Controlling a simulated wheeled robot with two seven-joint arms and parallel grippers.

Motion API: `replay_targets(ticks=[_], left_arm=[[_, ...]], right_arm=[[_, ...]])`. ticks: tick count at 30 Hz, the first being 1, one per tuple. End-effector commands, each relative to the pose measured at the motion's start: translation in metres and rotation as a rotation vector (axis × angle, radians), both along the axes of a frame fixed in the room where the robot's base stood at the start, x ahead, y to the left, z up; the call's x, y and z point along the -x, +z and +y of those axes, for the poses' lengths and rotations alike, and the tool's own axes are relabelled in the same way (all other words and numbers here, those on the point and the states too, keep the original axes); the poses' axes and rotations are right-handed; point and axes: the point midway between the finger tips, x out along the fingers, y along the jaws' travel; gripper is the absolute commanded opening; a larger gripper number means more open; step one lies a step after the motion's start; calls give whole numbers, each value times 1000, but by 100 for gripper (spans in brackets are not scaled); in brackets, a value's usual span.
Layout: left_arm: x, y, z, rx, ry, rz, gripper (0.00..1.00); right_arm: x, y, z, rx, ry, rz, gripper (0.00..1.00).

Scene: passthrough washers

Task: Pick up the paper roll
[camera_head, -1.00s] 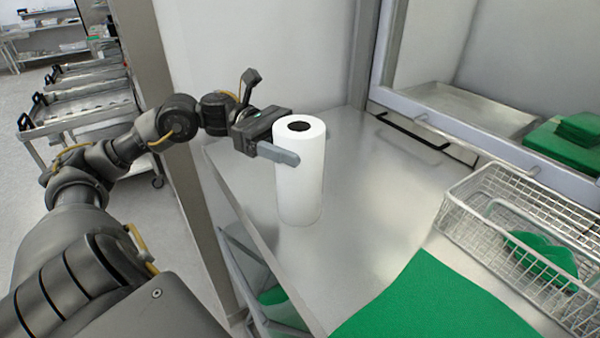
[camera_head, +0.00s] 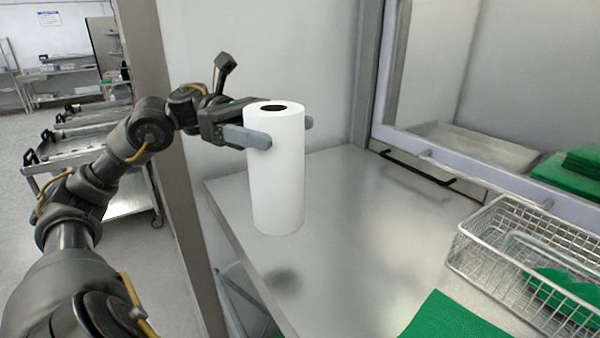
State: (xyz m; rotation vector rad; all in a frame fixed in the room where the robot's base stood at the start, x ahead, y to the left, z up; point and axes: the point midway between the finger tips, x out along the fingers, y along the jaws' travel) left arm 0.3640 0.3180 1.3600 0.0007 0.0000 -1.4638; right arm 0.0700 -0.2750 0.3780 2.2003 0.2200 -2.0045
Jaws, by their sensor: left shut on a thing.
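The white paper roll (camera_head: 276,185) is upright above the left part of the steel counter (camera_head: 345,235). A dark blurred shadow lies on the counter below and in front of it, so the roll appears lifted clear of the surface. My left gripper (camera_head: 281,130) is shut on the roll near its top, with one grey finger on the near left side and the other tip showing at the right. The middle of the far finger is hidden behind the roll. My right gripper is not in view.
A wire basket (camera_head: 482,246) with green cloth inside stands at the right. A green sheet (camera_head: 452,318) lies at the front. A pass-through opening with a metal tray (camera_head: 478,146) and folded green cloths (camera_head: 572,172) is behind. Steel carts (camera_head: 85,160) stand at the left.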

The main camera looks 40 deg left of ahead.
Motion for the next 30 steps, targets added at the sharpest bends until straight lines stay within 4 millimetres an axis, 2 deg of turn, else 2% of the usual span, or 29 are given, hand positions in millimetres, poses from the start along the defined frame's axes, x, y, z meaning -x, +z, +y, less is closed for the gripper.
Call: replay_targets(ticks=[1, 4, 12, 18, 30], left_arm=[[9, 6, 5, 1, 3, -11, 26], [29, 13, 18, 4, 3, -10, 26], [72, 42, 43, 2, 2, -4, 26], [84, 50, 50, 1, 1, -2, 26], [85, 52, 51, 1, 1, 0, 26]], right_arm=[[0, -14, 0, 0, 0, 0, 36], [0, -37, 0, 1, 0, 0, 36], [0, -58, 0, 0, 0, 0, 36], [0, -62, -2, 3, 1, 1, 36], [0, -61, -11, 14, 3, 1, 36]])
